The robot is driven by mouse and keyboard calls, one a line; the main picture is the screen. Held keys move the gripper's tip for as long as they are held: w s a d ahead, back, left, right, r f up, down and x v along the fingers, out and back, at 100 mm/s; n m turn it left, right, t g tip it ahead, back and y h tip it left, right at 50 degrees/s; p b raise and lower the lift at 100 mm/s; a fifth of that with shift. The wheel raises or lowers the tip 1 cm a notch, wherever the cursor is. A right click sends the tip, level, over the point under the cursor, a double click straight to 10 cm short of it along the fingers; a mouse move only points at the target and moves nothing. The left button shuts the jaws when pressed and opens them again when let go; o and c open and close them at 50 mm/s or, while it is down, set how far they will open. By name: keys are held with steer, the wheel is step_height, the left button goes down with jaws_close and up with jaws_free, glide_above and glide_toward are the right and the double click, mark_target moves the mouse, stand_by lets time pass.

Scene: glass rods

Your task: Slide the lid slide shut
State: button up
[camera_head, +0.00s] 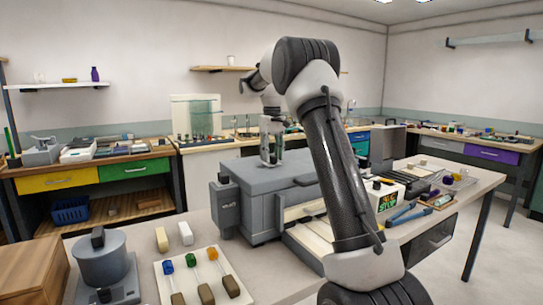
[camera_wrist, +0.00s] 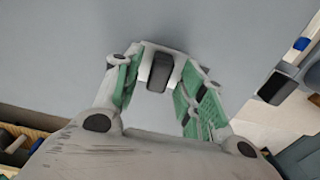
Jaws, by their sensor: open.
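The grey box (camera_head: 262,208) stands on the bench in the middle of the head view. Its broad grey top (camera_head: 290,172), which looks like the lid slide, also fills much of the wrist view (camera_wrist: 60,60). A pale tray-like section (camera_head: 298,212) shows at the box's right, partly hidden by my arm. My gripper (camera_head: 271,150) points down at the box top. In the wrist view my gripper (camera_wrist: 158,80) is open, with its green-padded fingers on either side of a dark block (camera_wrist: 160,72). I cannot tell whether they touch it.
A grey round device (camera_head: 102,262) and a white board with coloured-handled tools (camera_head: 205,280) stand at the front left. Blue-handled pliers (camera_head: 408,214) and small items crowd the bench right of my arm. A dark block (camera_wrist: 277,88) shows at right in the wrist view.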

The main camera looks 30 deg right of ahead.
mark_target(259, 167)
steer(key=shift+f, duration=0.2)
jaws_close()
steer(key=a, duration=0.5)
steer(key=shift+s, duration=0.1)
jaws_free()
steer(key=shift+a, duration=0.15)
steer(key=shift+r, duration=0.1)
step_height(259, 167, up, 12)
stand_by(0.4)
